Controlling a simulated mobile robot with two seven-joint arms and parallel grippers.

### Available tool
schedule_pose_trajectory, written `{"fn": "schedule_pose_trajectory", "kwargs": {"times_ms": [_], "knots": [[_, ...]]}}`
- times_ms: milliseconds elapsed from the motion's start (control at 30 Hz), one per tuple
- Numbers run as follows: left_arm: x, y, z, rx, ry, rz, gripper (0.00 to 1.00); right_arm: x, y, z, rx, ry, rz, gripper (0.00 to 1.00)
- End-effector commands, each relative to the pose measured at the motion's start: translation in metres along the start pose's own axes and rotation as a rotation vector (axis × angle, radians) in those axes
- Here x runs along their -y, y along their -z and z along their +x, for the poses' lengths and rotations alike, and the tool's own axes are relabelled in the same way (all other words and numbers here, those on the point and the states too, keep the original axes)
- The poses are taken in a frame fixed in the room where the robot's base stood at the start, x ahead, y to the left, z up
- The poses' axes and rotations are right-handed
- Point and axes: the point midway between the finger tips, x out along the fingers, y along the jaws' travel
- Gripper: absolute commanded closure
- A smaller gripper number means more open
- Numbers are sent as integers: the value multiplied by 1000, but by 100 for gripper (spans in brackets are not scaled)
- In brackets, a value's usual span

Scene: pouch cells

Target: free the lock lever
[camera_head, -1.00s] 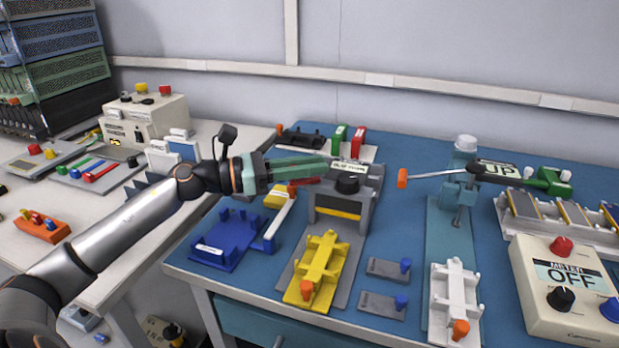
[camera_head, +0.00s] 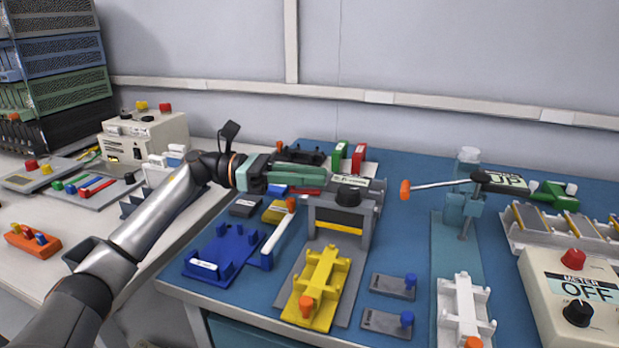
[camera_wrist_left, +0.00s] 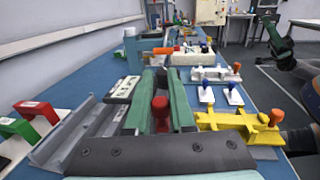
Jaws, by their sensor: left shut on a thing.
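My left gripper (camera_head: 322,181), with green fingers, reaches in from the left over the back of the grey fixture with a black knob (camera_head: 348,195). In the left wrist view a red handle (camera_wrist_left: 160,112) stands between its green fingers, and the gripper is shut on it. In the head view a red piece (camera_head: 305,191) shows just under the fingers. I cannot tell for certain which part is the lock lever, and the fingers hide much of the handle. A white lever with an orange tip (camera_head: 278,236) stands beside the blue fixture (camera_head: 222,250).
A yellow fixture (camera_head: 322,285) stands in front of the grey one. Green (camera_head: 338,152) and red (camera_head: 358,157) pieces stand behind my gripper. An orange-ended rod (camera_head: 430,187) and a meter box (camera_head: 570,290) are at the right. Blue tabletop is bare behind the rod.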

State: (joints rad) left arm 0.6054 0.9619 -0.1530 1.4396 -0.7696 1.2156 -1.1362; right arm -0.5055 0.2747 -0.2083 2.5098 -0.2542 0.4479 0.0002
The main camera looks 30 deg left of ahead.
Motion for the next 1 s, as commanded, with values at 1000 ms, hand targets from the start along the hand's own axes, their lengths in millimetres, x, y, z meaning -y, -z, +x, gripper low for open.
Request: {"fn": "schedule_pose_trajectory", "kwargs": {"times_ms": [1000], "knots": [[-2,1,1,-2,191,-1,71,0,-1,0,4,0,3,45]]}}
